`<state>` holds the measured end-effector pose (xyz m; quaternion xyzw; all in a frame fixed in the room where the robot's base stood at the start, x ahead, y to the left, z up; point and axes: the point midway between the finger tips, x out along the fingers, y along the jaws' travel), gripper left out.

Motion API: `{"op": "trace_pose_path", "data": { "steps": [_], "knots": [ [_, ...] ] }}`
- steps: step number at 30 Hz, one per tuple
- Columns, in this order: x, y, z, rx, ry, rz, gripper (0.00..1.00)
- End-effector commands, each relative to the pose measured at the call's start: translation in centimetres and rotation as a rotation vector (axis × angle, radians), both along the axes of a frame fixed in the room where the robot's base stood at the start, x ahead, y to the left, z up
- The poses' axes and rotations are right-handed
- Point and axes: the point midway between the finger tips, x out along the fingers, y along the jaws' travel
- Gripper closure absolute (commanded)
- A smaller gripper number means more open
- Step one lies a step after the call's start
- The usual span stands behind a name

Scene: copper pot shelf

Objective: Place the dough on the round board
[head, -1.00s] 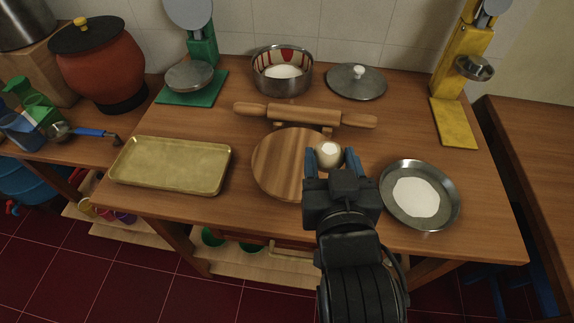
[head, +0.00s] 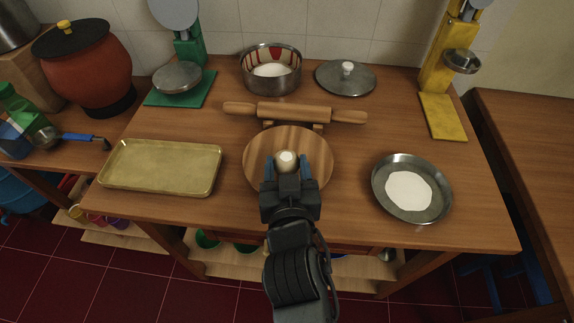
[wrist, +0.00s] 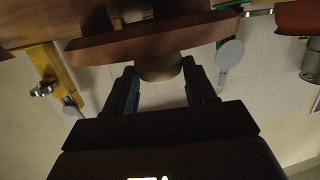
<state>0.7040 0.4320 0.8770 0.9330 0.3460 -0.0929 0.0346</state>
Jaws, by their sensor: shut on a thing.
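The dough (head: 286,160) is a small pale ball held between the fingers of my gripper (head: 285,166). In the head view it overlaps the middle of the round wooden board (head: 312,175). In the wrist view the dough (wrist: 160,69) shows between the two dark fingers of my gripper (wrist: 160,85), close to the brown edge of the board (wrist: 150,42). I cannot tell whether the dough touches the board. My gripper hides the near part of the board.
A rolling pin (head: 295,113) lies on its rests behind the board. A gold tray (head: 160,168) is at left and a metal pan with white flour (head: 409,190) at right. A pot (head: 271,70), a lid (head: 346,78), and green and yellow scales (head: 441,95) stand at the back.

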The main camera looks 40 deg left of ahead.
Motion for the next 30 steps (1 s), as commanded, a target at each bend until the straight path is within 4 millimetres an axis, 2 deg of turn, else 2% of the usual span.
{"op": "trace_pose_path", "data": {
  "steps": [6,7,14,25,30],
  "knots": [
    [0.0,0.0,-0.4,0.000,0.000,-0.001,0.80],
    [0.0,0.0,-0.3,0.000,0.000,-0.001,0.43],
    [0.0,0.0,-0.2,0.000,0.000,0.000,0.21],
    [-0.1,-0.1,0.2,-0.001,-0.001,0.001,0.19],
    [-2.0,-1.9,0.3,-0.002,-0.002,0.001,0.19]
  ]
}}
